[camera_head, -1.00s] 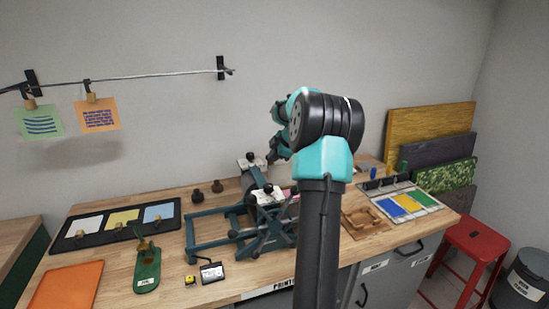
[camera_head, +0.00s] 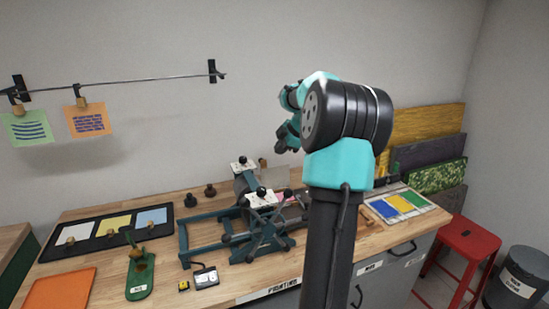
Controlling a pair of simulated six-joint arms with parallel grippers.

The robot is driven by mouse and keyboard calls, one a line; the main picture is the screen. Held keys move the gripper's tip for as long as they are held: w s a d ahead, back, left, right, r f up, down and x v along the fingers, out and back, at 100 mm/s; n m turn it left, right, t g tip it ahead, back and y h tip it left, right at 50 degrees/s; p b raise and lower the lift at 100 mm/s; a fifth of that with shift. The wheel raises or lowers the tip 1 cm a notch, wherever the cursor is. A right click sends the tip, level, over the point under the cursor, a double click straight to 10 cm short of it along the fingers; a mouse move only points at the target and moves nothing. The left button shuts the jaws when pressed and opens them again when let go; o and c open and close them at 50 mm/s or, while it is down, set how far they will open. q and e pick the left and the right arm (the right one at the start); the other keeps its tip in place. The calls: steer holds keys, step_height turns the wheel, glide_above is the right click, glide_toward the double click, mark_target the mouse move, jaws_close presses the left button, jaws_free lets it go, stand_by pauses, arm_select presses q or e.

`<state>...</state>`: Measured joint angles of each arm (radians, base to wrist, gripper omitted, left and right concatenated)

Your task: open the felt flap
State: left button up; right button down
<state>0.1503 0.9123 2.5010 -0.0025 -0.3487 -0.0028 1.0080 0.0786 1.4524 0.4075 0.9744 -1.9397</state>
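A dark teal press (camera_head: 258,225) with a spoked wheel, a roller and white-topped parts stands on the wooden workbench, left of my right arm. A pale greyish panel (camera_head: 275,174) shows behind the press's upper part; I cannot tell whether it is the felt flap. My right arm rises from the bottom of the view and hides part of the press's right side. My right gripper (camera_head: 286,133) is above and in front of the press, apart from it. It is mostly hidden behind my wrist, so its opening cannot be seen. My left gripper is out of view.
A black tray with coloured sheets (camera_head: 108,228), an orange sheet (camera_head: 60,289) and a green stand (camera_head: 140,276) lie on the bench's left. Colour swatches (camera_head: 405,204) lie right of my arm. A red stool (camera_head: 463,246) stands on the floor at right.

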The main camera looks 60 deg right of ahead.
steer(key=v, duration=0.2)
steer(key=shift+r, duration=0.3)
steer(key=shift+f, duration=0.1)
steer(key=d+x, duration=0.1)
steer(key=x, duration=1)
steer(key=shift+w+d, duration=0.35)
steer(key=shift+w, duration=0.05)
